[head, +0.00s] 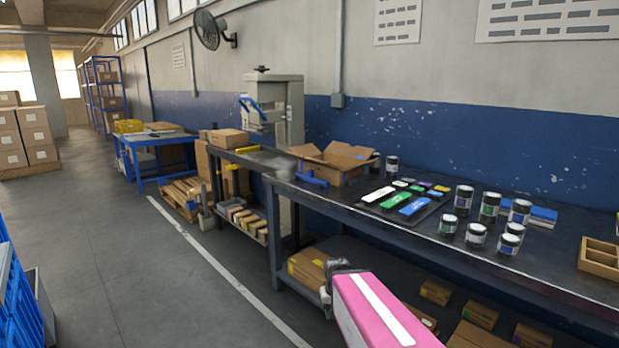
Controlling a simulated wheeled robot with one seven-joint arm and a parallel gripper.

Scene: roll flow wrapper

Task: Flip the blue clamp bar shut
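A grey upright machine (290,112) stands behind the dark benches, left of centre. A small blue bar (250,106) shows on its left side, tilted and apparently raised; it is too small to tell how it is hinged. My gripper (327,296) seems to be the small dark and grey end beside my pink arm link at the bottom centre. It is low, in front of the bench and far from the blue bar. Its fingers cannot be made out, and I see nothing clearly held in it.
The long dark bench (375,222) carries an open carton (335,162), a blue tool (311,178), flat coloured packs and several jars. A lower bench (262,160) fronts the machine. The floor left of the white line (215,262) is mostly clear. Blue crates (18,290) stand at the left edge.

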